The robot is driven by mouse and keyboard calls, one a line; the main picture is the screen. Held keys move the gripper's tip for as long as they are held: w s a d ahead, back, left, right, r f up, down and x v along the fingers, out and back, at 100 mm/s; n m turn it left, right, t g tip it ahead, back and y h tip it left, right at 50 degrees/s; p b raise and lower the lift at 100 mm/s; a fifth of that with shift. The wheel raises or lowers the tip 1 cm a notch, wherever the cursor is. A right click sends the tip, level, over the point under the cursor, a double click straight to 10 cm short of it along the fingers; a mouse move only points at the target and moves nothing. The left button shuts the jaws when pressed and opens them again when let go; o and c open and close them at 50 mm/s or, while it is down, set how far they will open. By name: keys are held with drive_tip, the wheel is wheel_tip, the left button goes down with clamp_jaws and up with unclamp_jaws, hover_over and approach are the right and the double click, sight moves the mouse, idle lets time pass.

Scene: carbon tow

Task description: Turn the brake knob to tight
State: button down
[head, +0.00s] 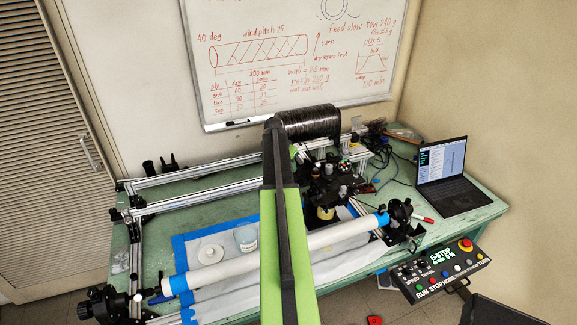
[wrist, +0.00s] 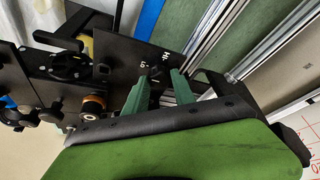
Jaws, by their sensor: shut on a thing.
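The brake knob (wrist: 156,74) is a small dark knob on a black plate (wrist: 120,48) with white markings, in the wrist view. My gripper (wrist: 160,78) has its two green fingers on either side of the knob and is shut on it. The fingers hide part of the knob, so its pointer position cannot be read for certain. In the head view my green and black arm reaches up to the winder's black carriage (head: 335,185), and it hides the knob and most of the gripper.
A white mandrel tube (head: 240,268) spans the front of the green table. A black tow spool (head: 308,122) sits behind the carriage. A laptop (head: 446,172) and a control box with an E-stop (head: 438,268) are at right. Aluminium rails (wrist: 232,40) run close by the gripper.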

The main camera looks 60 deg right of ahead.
drive_tip(key=shift+s, duration=0.1)
drive_tip(key=c, duration=1)
unclamp_jaws()
drive_tip(key=shift+c, duration=0.2)
drive_tip(key=p+v, duration=1.6)
drive_tip(key=v, duration=0.1)
drive_tip(key=shift+r, duration=0.2)
